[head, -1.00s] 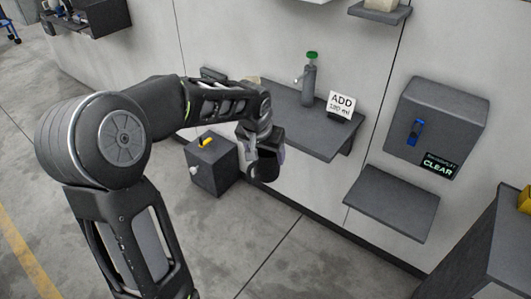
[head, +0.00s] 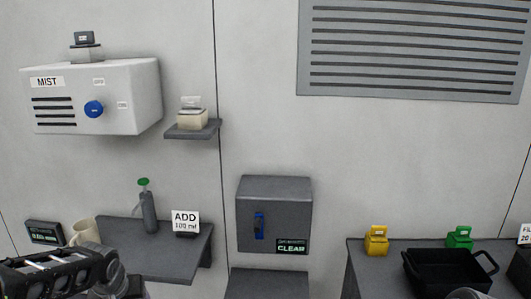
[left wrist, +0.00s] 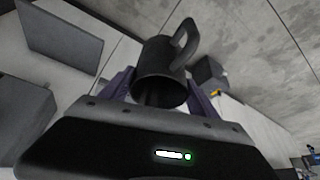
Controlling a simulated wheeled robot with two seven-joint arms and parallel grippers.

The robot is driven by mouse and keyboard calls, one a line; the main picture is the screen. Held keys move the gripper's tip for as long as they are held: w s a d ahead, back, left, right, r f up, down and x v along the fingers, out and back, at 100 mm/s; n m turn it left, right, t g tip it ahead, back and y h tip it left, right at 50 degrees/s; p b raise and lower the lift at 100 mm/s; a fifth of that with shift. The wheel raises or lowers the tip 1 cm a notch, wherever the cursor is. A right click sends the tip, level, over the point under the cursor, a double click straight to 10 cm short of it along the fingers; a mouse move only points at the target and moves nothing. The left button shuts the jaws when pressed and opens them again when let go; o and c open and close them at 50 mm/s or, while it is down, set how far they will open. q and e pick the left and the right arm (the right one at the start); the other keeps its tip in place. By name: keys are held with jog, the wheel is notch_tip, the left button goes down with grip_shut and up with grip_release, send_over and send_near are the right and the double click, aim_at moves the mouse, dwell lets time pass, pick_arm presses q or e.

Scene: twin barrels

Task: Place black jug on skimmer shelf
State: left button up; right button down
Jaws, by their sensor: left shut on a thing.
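The black jug (left wrist: 160,75), a dark cylinder with a loop handle, is between the fingers of my left gripper (left wrist: 160,92) in the left wrist view. The gripper is shut on it and holds it clear of the floor. In the head view my left arm enters at the lower left, and the gripper is mostly cut off by the bottom edge; the jug cannot be made out there. A dark shelf (head: 268,285), seemingly the skimmer shelf, lies below a grey wall box (head: 273,212) with a blue handle and a "CLEAR" display.
Left of that shelf, a wall shelf (head: 190,262) carries a green-topped bottle (head: 148,208), a cream mug (head: 86,231) and an "ADD" sign (head: 185,220). At right, a counter (head: 358,262) holds a black tray (head: 425,268) and yellow (head: 376,241) and green (head: 459,238) items.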

pick_arm(q)
jog(key=d+f+m+h, duration=0.1)
jog(key=d+f+m, duration=0.2)
jog(key=d, duration=1.3)
jog(key=shift+w+m, duration=0.3)
jog(key=shift+w, duration=0.15)
jog(key=shift+f, duration=0.1)
dwell(0.8)
